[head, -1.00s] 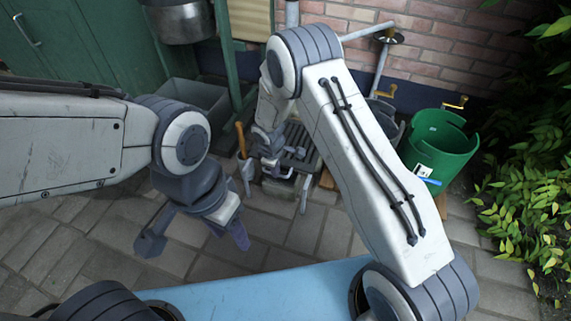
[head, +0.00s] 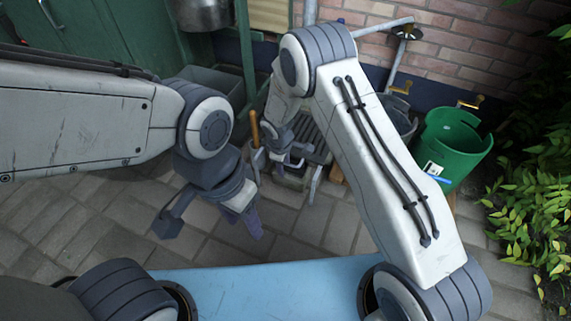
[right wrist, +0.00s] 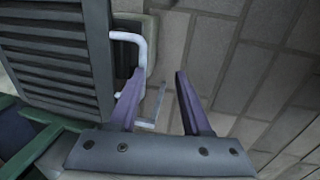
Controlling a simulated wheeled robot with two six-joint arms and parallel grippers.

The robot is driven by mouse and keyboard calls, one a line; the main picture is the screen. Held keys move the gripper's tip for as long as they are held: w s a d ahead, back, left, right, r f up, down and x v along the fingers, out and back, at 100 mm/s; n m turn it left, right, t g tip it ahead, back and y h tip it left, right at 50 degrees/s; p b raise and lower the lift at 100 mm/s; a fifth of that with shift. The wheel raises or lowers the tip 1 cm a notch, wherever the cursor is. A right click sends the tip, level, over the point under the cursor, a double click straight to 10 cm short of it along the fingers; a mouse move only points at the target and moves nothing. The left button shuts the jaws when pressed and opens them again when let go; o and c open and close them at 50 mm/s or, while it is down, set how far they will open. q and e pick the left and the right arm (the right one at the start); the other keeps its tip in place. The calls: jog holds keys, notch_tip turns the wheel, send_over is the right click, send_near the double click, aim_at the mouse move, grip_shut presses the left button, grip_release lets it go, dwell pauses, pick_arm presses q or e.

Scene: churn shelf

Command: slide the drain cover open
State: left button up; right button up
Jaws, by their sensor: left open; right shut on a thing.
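The drain cover (head: 312,132) is a dark slatted grate low by the wall in the head view, partly behind my right arm. It fills the left of the right wrist view (right wrist: 55,60), with a pale U-shaped handle (right wrist: 142,48) at its edge. My right gripper (head: 296,158) is at the cover's near side. In the right wrist view its purple fingers (right wrist: 156,85) straddle a pale bar, seemingly part of the handle, and are shut on it; the exact contact is unclear. My left gripper (head: 252,222) is open and empty above the paving, left of the cover.
A green barrel (head: 450,150) stands right of the cover, near leafy foliage (head: 530,205). A brown-handled tool (head: 255,130) stands left of the cover, with a grey bin (head: 212,80) behind. The paving (head: 335,228) in front is clear.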

notch_tip(320, 180, up, 12)
jog(key=s+p, duration=0.1)
jog(key=p, duration=0.8)
jog(key=shift+s+a+f+p, duration=0.15)
jog(key=shift+s+a+p, duration=0.25)
dwell(0.4)
notch_tip(320, 180, up, 10)
jog(key=s+p, duration=0.1)
jog(key=p, duration=0.4)
jog(key=shift+s+a, duration=0.35)
jog(key=shift+a, duration=0.1)
